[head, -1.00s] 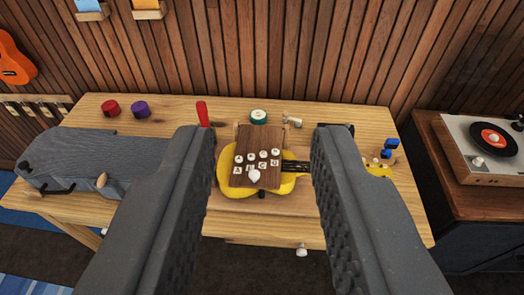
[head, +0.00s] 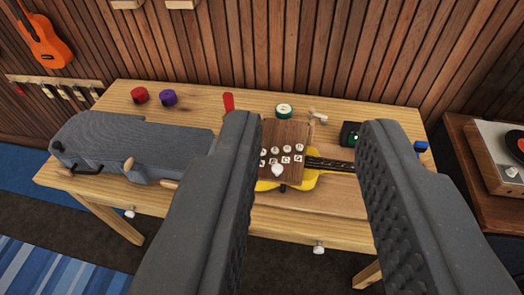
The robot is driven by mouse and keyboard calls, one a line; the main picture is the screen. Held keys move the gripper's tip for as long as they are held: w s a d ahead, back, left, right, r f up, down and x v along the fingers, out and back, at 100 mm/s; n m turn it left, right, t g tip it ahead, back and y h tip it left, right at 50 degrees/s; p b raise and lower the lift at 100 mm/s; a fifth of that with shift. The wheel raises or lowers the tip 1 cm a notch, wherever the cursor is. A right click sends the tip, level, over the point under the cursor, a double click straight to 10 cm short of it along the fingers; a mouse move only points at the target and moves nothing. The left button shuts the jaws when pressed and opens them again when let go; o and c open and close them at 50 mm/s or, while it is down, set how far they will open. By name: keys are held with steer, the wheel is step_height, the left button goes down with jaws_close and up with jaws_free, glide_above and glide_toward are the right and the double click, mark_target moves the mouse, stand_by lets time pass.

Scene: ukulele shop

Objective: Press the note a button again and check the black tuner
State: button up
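The wooden note box (head: 289,134) rests on the yellow ukulele (head: 303,180) at the middle of the bench. It has a row of white round buttons with letter tiles below and a white knob in front. The leftmost button (head: 266,150), whose tile seems to read A, is right beside my left finger. The black tuner (head: 350,133) stands behind the ukulele's neck, with a small green glow on its face; my right finger hides part of it and its reading is too small to tell. My gripper (head: 312,125) is open and empty, its fingers either side of the box in the picture.
A grey case (head: 130,140) covers the bench's left part. A record player (head: 502,150) sits at right.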

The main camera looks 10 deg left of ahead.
jaws_close()
stand_by(1.5)
